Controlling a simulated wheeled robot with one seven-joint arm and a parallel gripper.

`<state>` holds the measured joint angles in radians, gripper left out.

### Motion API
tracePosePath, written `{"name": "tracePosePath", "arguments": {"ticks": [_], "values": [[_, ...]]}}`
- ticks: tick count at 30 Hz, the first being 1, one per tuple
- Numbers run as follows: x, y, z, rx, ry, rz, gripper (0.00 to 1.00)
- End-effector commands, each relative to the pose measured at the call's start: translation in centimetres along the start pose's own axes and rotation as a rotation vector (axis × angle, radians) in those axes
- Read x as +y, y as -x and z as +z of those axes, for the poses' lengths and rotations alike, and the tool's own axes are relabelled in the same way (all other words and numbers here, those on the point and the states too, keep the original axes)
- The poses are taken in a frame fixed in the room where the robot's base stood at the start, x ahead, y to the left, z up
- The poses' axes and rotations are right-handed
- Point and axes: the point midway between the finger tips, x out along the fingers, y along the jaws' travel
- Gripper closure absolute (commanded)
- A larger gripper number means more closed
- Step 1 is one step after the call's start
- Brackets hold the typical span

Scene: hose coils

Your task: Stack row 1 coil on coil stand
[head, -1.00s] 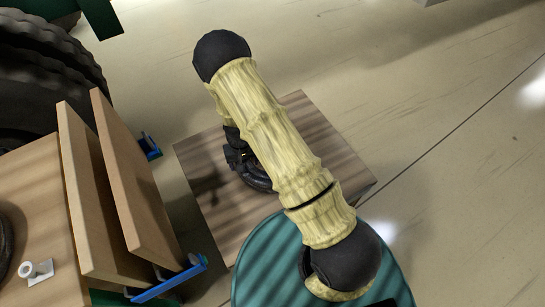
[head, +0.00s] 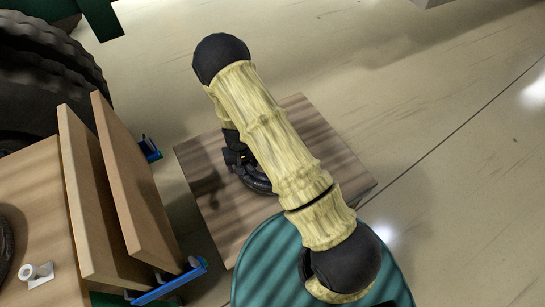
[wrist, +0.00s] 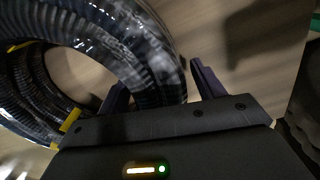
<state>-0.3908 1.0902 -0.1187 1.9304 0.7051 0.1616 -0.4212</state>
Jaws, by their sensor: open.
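A dark, ribbed hose coil (head: 258,180) lies on a square wooden top (head: 330,165), mostly hidden behind my arm in the head view. In the wrist view the coil (wrist: 120,40) is glossy black with yellow bands, and it fills the upper left. My gripper (wrist: 158,75) is open, with one finger on each side of the coil's near hose section. I cannot tell whether the fingers touch the hose. In the head view my gripper (head: 236,155) is at the coil, partly hidden by my arm. Whether the wooden top is the coil stand is not clear.
A wooden cart (head: 40,200) with upright boards (head: 140,190) and blue brackets (head: 170,285) stands at the left. A dark coil edge (head: 5,245) shows on it. A large black tyre-like object (head: 50,70) is at upper left. The floor at right is clear.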

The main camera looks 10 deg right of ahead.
Motion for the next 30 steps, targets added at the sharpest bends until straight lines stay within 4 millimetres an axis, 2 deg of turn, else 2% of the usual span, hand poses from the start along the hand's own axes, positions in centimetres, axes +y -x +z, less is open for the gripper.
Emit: {"name": "tracePosePath", "arguments": {"ticks": [9, 23, 30], "values": [[1.2, 0.0, -0.1, 0.0, -0.018, 0.0, 0.32], [0.6, 0.0, 0.0, 0.0, 0.002, -0.001, 0.32], [0.8, 0.0, 0.0, 0.0, 0.001, 0.001, 0.79]]}}
